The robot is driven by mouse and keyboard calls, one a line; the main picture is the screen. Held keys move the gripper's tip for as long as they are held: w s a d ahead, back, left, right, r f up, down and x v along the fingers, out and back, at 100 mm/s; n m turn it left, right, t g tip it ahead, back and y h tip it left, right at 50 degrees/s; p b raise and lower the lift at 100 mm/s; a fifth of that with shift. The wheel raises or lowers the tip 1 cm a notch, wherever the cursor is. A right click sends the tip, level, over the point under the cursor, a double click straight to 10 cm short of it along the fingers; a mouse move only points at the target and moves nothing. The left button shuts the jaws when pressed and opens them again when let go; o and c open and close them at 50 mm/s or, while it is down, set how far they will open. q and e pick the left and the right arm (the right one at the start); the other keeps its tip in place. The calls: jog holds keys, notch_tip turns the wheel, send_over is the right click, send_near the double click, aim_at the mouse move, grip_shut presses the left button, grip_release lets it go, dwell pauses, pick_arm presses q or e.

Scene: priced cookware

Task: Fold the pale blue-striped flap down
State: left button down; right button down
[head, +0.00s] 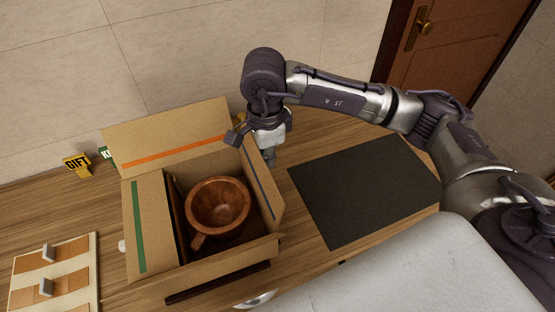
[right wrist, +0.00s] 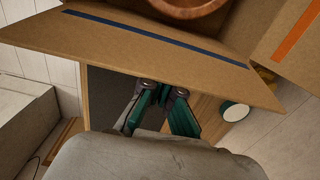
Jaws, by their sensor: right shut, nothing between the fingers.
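An open cardboard box (head: 222,262) stands on the wooden table. Its right flap (head: 262,182) carries a dark blue stripe and stands up at a slant; it also shows in the right wrist view (right wrist: 150,52). I see no clearly pale blue stripe; any stripe on the front flap (head: 205,268) is not visible. The back flap (head: 170,135) has an orange stripe and stands up. The left flap (head: 150,225) has a green stripe. My right gripper (head: 270,160) is shut and empty, outside the blue-striped flap; its fingers show in the right wrist view (right wrist: 164,92). My left gripper is out of view.
A brown wooden mug (head: 218,205) sits in the box. A dark mat (head: 365,190) lies on the right. A pale board with grey handles (head: 55,268) lies at front left. A yellow GIFT tag (head: 77,164) stands behind, near the wall.

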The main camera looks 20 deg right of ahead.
aim_at(256, 179)
jog(key=shift+a+r, duration=0.1)
jog(key=shift+a, duration=0.15)
jog(key=shift+w+a+r, duration=0.1)
jog(key=shift+a+r, duration=0.05)
jog(key=shift+a, duration=0.55)
jog(key=shift+a+r, duration=0.15)
jog(key=shift+a, duration=0.5)
jog(key=shift+w+a+f+b, duration=0.15)
jog(key=shift+a+b, duration=0.4)
jog(key=shift+a, duration=0.75)
jog(key=shift+f, duration=0.1)
